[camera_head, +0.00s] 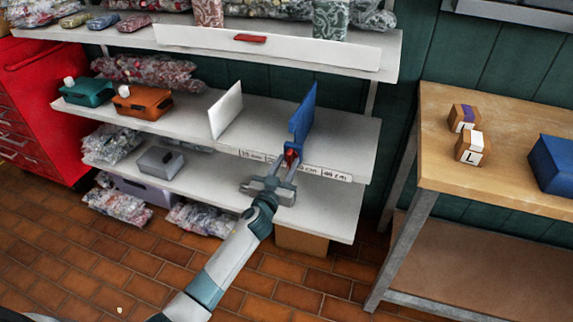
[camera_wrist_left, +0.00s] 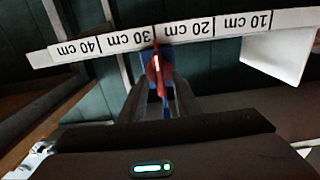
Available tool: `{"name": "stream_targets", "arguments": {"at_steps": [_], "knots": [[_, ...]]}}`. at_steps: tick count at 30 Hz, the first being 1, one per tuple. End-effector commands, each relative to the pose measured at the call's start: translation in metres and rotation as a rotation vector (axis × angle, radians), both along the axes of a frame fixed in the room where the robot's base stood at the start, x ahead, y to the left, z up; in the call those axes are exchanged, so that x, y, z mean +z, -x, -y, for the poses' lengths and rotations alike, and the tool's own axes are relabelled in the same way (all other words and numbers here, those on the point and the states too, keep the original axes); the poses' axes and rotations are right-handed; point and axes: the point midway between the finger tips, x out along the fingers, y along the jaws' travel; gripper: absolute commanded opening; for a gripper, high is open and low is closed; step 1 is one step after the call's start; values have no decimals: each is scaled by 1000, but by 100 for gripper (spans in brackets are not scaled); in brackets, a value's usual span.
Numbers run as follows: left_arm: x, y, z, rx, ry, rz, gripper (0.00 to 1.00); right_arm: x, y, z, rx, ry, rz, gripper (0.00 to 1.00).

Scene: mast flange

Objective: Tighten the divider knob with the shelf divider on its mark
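The blue shelf divider (camera_head: 303,118) stands upright across the middle shelf (camera_head: 345,135). Its red knob (camera_head: 291,157) is at the shelf's front edge, by the scale strip (camera_head: 325,173). In the left wrist view the strip (camera_wrist_left: 230,27) appears upside down, and the red knob (camera_wrist_left: 156,68) covers the strip between the 20 cm and 30 cm labels. Which tick the divider meets is hidden. My left gripper (camera_head: 284,174) is in front of the knob. In the wrist view its fingers (camera_wrist_left: 162,88) are apart, with the knob between or just beyond them; contact is unclear. My right gripper is not in view.
A white divider (camera_head: 226,111) stands to the left on the same shelf. Teal (camera_head: 88,91) and orange (camera_head: 142,102) bins are farther left. A wooden table (camera_head: 500,160) with small boxes and a blue bin (camera_head: 553,163) stands right. A lower shelf (camera_head: 325,205) lies beneath my gripper.

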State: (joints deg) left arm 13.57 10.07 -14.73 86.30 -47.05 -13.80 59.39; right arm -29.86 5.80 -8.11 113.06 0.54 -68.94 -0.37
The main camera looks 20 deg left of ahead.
Motion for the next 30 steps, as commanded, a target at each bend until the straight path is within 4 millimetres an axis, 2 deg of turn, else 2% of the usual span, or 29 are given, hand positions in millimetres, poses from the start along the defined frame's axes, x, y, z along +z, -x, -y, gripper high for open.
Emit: {"name": "stream_targets", "arguments": {"at_steps": [3, 6, 7, 20, 30], "knots": [[0, 0, 0, 0, 0, 0, 27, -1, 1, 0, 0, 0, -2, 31], [0, 0, 0, 0, 0, 0, 3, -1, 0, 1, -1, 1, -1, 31], [0, 0, 0, 0, 0, 0, 0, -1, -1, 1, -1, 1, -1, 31], [0, 0, 0, 1, -35, 1, 0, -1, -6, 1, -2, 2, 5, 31], [0, 0, 1, 1, -212, 7, 0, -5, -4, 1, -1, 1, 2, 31]]}}
